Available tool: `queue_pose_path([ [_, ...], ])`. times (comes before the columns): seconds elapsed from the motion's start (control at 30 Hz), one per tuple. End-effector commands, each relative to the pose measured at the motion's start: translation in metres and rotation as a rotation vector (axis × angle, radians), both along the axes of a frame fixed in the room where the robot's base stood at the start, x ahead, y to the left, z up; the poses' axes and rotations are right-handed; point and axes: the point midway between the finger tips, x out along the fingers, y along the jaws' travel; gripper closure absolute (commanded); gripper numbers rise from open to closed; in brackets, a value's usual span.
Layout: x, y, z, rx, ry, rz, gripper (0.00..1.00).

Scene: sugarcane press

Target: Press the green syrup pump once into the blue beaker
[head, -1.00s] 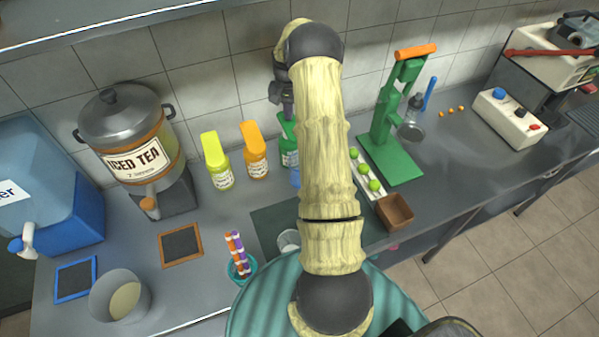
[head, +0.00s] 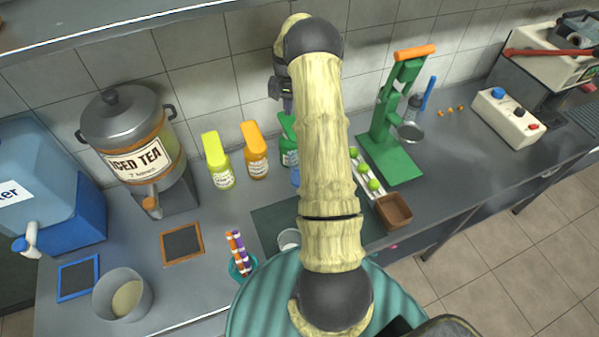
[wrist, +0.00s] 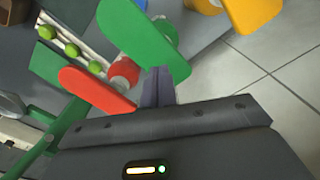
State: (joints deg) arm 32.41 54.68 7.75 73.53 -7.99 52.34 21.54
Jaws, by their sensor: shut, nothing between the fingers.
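The blue beaker (head: 295,178) stands in front of the green bottle, mostly hidden by my arm. My gripper (head: 287,108) is shut and empty, just above the green pump head in the head view. Its fingertips (wrist: 158,72) overlap the near end of the green pump head in the wrist view; I cannot tell whether they touch.
A red pump head (wrist: 97,90) is close to my fingers on the left. Yellow (head: 216,162) and orange (head: 254,152) syrup bottles stand left of the green one. A green press (head: 392,130) stands to the right of my arm. Tiled wall runs close behind.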

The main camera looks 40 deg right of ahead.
Motion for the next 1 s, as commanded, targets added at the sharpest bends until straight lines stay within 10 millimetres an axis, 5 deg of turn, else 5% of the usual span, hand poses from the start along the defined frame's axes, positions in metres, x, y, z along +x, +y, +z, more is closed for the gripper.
queue_pose_path([
  [0.53, 0.000, 0.000, 0.048, -0.001, -0.001, 0.000, 1.00],
  [1.0, 0.002, -0.001, 0.055, -0.004, -0.007, 0.000, 1.00],
])
